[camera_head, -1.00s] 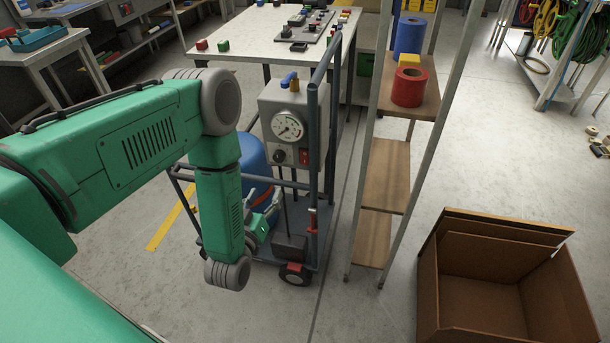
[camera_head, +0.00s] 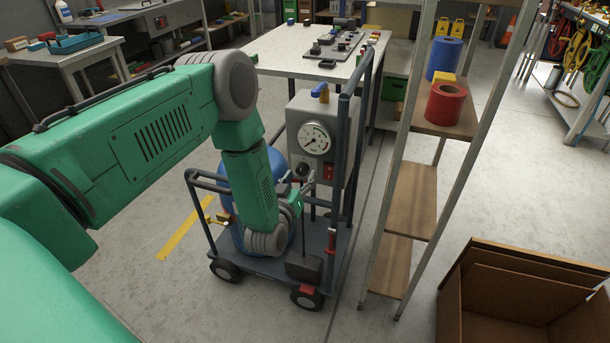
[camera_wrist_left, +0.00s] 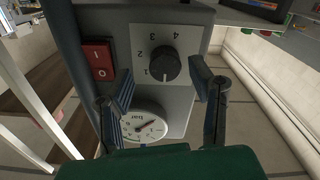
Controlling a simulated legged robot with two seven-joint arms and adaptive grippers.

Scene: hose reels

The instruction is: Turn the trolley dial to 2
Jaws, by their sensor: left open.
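The trolley (camera_head: 318,262) stands ahead with a grey control box (camera_head: 336,125) on its posts. The black dial (camera_head: 302,171) is on the box's front, below a round gauge (camera_head: 313,140) and beside a red switch (camera_head: 328,173). In the left wrist view, upside down, the dial (camera_wrist_left: 166,67) shows with the numbers 1 to 4 around it. A pale mark shows on the knob's edge near the 1; its exact setting is hard to tell. My left gripper (camera_wrist_left: 160,74) is open, its fingers apart on either side of the dial in that view, with no contact visible. My right gripper is out of view.
A shelf rack (camera_head: 413,200) with red and blue rolls stands close to the trolley's right. A white table (camera_head: 300,55) stands behind the trolley. Trolley rails and posts (camera_head: 352,150) flank the control box.

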